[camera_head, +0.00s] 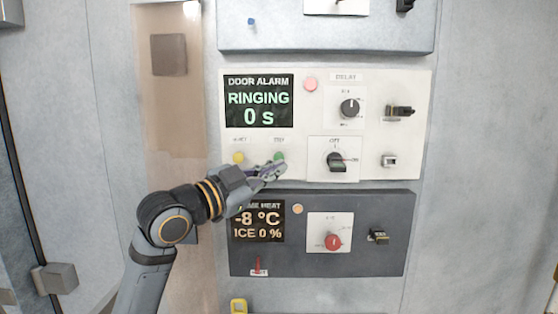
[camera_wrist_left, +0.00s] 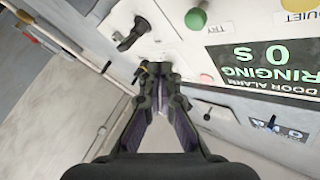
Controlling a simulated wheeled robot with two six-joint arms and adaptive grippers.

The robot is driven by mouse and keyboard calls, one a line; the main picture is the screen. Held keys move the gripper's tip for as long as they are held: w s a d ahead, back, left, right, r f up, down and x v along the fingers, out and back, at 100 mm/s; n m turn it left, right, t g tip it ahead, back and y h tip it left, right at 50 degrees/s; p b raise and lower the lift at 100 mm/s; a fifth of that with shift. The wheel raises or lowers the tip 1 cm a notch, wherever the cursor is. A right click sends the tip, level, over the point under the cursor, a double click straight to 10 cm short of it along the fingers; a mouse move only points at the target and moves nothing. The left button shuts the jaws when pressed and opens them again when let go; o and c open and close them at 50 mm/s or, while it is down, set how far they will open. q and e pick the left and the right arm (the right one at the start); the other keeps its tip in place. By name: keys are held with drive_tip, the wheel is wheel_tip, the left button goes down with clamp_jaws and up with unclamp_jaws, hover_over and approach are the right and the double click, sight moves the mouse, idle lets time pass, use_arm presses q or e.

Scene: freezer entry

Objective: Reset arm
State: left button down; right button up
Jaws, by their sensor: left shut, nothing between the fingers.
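My left gripper (camera_head: 275,170) is shut and empty in front of the white door alarm panel (camera_head: 420,130). In the head view its fingertips overlap the lower edge of the green button (camera_head: 279,157). In the left wrist view the shut fingers (camera_wrist_left: 158,70) point at the panel, and the green button (camera_wrist_left: 195,19) stands clear above and right of the tips. I cannot tell whether they touch anything. The door alarm screen (camera_head: 259,101) reads "RINGING 0 s". My right gripper is not in view.
A yellow button (camera_head: 238,157) is left of the green one. A black selector knob (camera_head: 337,161) is right of the fingertips. Below is a dark panel (camera_head: 380,215) with a red knob (camera_head: 333,241). The plain wall (camera_head: 485,160) on the right is clear.

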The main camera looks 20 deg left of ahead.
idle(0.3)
use_arm(q)
wheel_tip(320, 180, down, 32)
drive_tip(key=s+a+n+g+y, duration=0.2)
drive_tip(key=s+n+g+y, duration=0.1)
drive_tip(key=n+g+y, duration=0.35)
drive_tip(key=s+a+f+n+g+y, duration=0.2)
drive_tip(key=s+a+f+n+g, duration=0.15)
drive_tip(key=s+f, duration=0.75)
drive_tip(key=s+a+f+n+g+y, duration=0.2)
drive_tip(key=s+f+g, duration=0.2)
drive_tip(key=s+f, duration=0.75)
wheel_tip(320, 180, down, 30)
drive_tip(key=s+a+g+b, duration=0.1)
drive_tip(key=s+a+b, duration=0.1)
drive_tip(key=b, duration=0.2)
drive_tip(key=s+a+f+g+b, duration=0.1)
drive_tip(key=s+f+b, duration=0.1)
drive_tip(key=s+f, duration=1.6)
drive_tip(key=shift+f+n+b, duration=0.2)
drive_tip(key=shift+n+b, duration=0.15)
drive_tip(key=shift+n, duration=0.05)
